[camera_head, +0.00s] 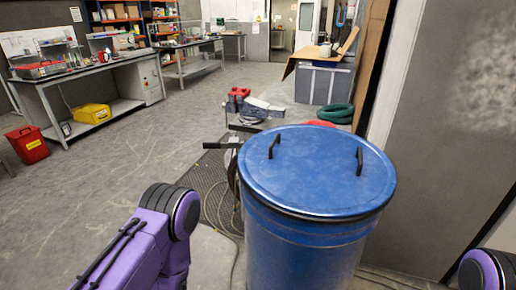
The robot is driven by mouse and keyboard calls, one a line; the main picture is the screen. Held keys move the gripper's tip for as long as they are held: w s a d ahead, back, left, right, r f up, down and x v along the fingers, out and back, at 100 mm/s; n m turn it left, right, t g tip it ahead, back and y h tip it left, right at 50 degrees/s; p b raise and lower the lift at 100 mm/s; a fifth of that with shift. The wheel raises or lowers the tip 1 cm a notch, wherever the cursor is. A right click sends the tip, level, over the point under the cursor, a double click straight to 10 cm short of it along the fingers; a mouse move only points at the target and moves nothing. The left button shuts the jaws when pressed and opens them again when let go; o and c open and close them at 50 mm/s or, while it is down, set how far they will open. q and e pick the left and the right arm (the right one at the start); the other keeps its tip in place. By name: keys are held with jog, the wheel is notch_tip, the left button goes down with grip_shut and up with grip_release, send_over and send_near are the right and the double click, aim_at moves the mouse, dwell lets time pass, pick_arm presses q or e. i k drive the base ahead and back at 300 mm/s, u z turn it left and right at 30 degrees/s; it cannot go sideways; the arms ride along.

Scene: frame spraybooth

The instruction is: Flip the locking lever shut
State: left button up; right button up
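A blue drum (300,250) stands upright in front of me, right of centre. Its round blue lid (318,180) sits on top, with a dark band around the rim. Two black handles stand up from the lid, a left one (274,146) and a right one (359,161). I cannot make out a locking lever for certain. Dark bar-like parts (222,145) show just left of the drum, but I cannot tell whether they belong to it. Purple links of my arms show at the lower left and lower right corner. Neither gripper is in view.
A wall and door frame (440,130) rise close on the right. Behind the drum are a green hose coil (335,113) and a grey cabinet (324,83). Workbenches (95,75) and a red bin (27,145) stand at left. The floor between is open.

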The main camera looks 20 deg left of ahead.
aim_at(223, 145)
jog(key=k, duration=0.5)
jog(key=u, duration=1.35)
jog(key=i, duration=4.85)
jog(key=z, duration=4.55)
jog(key=i, duration=0.45)
jog(key=u, duration=0.1)
jog(key=k, duration=0.45)
